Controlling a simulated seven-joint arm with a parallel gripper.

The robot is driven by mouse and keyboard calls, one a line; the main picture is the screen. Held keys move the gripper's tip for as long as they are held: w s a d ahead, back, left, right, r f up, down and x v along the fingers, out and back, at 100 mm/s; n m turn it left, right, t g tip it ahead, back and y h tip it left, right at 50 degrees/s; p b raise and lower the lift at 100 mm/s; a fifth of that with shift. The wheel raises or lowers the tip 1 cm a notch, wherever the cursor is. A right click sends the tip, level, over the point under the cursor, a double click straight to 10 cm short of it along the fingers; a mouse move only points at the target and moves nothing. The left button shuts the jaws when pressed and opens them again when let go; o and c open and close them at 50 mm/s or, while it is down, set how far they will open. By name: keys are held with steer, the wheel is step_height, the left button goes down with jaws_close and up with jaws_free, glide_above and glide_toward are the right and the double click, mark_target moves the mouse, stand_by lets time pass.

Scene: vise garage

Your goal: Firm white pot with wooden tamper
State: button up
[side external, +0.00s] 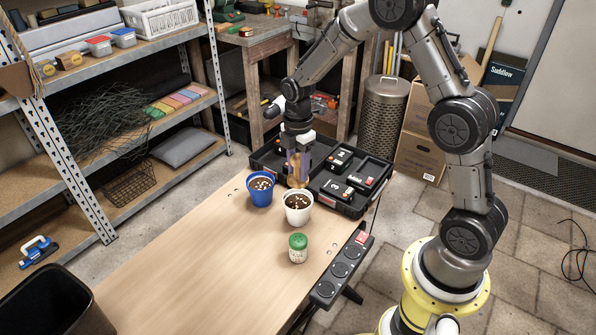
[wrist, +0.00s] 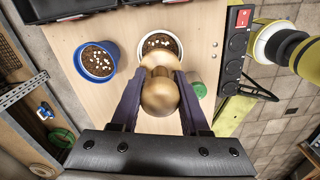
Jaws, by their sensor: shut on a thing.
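My gripper (side external: 298,163) is shut on the wooden tamper (wrist: 160,92), whose round knob sits between the fingers (wrist: 160,105). The tamper also shows in the side view (side external: 296,178), held upright above and just behind the white pot as seen there. The white pot (side external: 298,216) stands on the bench, with dark soil and pale bits inside; it also shows in the wrist view (wrist: 178,58), partly covered by the tamper. Whether the tamper's lower end touches anything is hidden.
A blue pot (side external: 260,190) with similar soil stands left of the white pot. A green-lidded jar (side external: 298,249) stands in front. A black tray (side external: 345,206) with black boxes lies behind, and a power strip (side external: 342,270) runs along the right edge. The bench's front left is clear.

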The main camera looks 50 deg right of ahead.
mark_target(298, 156)
steer(key=shift+r, duration=2.25)
